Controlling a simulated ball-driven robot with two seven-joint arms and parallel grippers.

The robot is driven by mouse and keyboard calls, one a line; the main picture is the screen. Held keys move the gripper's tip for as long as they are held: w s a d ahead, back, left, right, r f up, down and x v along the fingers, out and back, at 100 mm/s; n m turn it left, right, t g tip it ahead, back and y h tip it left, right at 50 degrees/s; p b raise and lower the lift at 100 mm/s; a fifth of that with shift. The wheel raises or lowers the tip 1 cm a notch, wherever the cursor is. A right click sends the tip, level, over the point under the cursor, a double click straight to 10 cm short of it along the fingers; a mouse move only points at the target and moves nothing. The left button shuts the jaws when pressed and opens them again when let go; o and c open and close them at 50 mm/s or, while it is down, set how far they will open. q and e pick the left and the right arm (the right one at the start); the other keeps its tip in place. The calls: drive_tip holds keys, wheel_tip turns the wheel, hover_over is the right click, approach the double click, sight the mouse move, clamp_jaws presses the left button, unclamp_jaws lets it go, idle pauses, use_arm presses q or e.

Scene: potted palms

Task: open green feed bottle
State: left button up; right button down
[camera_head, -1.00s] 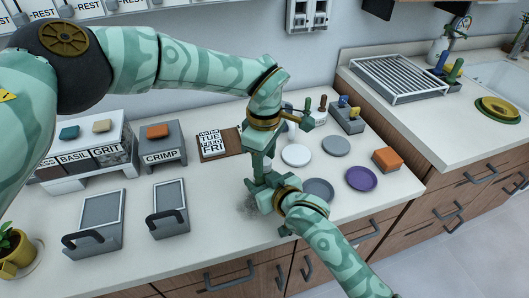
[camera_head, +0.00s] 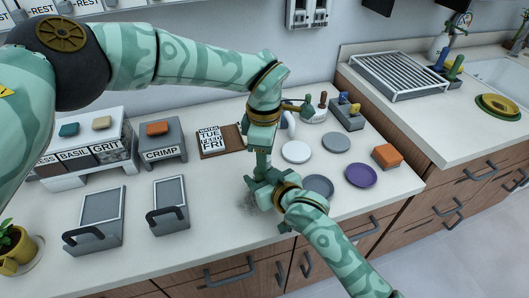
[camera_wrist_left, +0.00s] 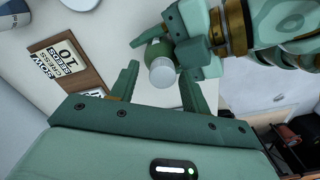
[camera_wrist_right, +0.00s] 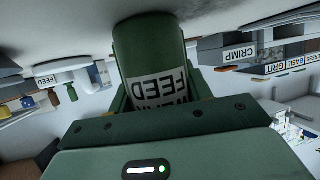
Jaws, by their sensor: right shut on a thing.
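The green feed bottle (camera_wrist_right: 150,60) fills the right wrist view, its FEED label upside down, between the fingers of my right gripper (camera_head: 262,184). My right gripper is shut on it. In the left wrist view the bottle (camera_wrist_left: 157,48) shows its dark green body and pale grey cap (camera_wrist_left: 162,73). My left gripper (camera_wrist_left: 158,85) is above the bottle, with one finger on either side of the cap. Gaps show between the fingers and the cap, so it looks open. In the head view the two grippers mostly hide the bottle.
Round plates (camera_head: 296,151) and an orange sponge block (camera_head: 387,156) are to the right.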

use_arm(q)
drive_tip(key=shift+s+f, duration=0.1)
drive_tip(key=shift+s, duration=0.05)
wheel_tip(320, 180, up, 4)
drive_tip(key=shift+r, duration=0.2)
drive_tip(key=shift+c, duration=0.4)
drive_tip(key=shift+s+d+r, duration=0.1)
drive_tip(key=shift+d+r, duration=0.05)
drive_tip(key=shift+d, duration=0.15)
wheel_tip(320, 180, up, 3)
drive_tip(key=m, duration=0.3)
drive_tip(key=shift+a+r, duration=0.1)
drive_tip(key=shift+a, duration=0.05)
drive_tip(key=shift+a+f, duration=0.15)
drive_tip(key=shift+f, duration=0.15)
wheel_tip(320, 180, down, 7)
drive_tip(key=shift+f, duration=0.2)
clamp_jaws()
drive_tip(key=shift+n, duration=1.5)
drive_tip(key=shift+o, duration=0.4)
unclamp_jaws()
